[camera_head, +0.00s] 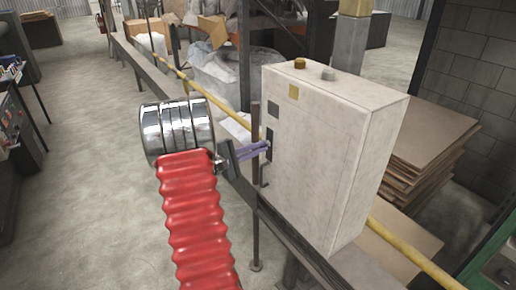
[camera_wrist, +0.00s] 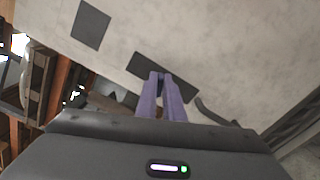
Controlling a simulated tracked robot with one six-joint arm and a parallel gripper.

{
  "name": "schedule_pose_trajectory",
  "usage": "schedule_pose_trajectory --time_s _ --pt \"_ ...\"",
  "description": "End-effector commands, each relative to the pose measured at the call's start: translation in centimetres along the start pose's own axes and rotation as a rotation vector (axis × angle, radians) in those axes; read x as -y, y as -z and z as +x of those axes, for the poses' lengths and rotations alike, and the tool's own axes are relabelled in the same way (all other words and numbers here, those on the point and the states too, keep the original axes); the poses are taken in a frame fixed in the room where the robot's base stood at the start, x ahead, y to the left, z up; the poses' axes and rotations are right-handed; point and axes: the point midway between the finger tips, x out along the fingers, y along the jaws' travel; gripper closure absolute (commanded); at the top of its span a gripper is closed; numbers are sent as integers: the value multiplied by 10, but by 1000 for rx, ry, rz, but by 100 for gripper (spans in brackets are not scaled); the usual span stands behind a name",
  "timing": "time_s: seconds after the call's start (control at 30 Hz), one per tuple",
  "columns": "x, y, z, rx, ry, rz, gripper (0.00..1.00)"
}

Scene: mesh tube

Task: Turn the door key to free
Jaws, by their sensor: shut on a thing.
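A pale grey cabinet (camera_head: 318,150) stands on a rail, right of centre in the head view, and its face also fills the upper wrist view (camera_wrist: 220,40). A dark upright lock plate (camera_head: 270,136) is on its left face, and it shows in the wrist view (camera_wrist: 140,67). My gripper (camera_head: 267,147) has its purple fingers at this plate, close together; in the wrist view their tips (camera_wrist: 162,77) meet its middle. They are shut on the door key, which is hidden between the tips. How far the key is turned cannot be seen. A dark curved handle (camera_wrist: 213,112) lies just beside the fingers.
An orange-brown button (camera_head: 300,63) and a grey one (camera_head: 328,74) are on the cabinet top. A dark post (camera_head: 255,200) stands close in front of the cabinet's left face. A yellow pipe (camera_head: 415,255) runs past it. Stacked brown boards (camera_head: 430,150) lie to the right. The floor at left is open.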

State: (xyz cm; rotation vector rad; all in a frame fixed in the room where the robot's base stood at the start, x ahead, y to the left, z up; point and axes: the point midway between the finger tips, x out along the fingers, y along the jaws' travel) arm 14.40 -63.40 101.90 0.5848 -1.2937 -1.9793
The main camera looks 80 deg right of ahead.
Motion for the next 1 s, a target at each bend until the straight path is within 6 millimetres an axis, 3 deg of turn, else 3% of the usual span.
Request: schedule_pose_trajectory --time_s 0.5,1.0 --pt "6 -1 0 4 4 370 100" --pt "8 0 0 5 6 426 100"
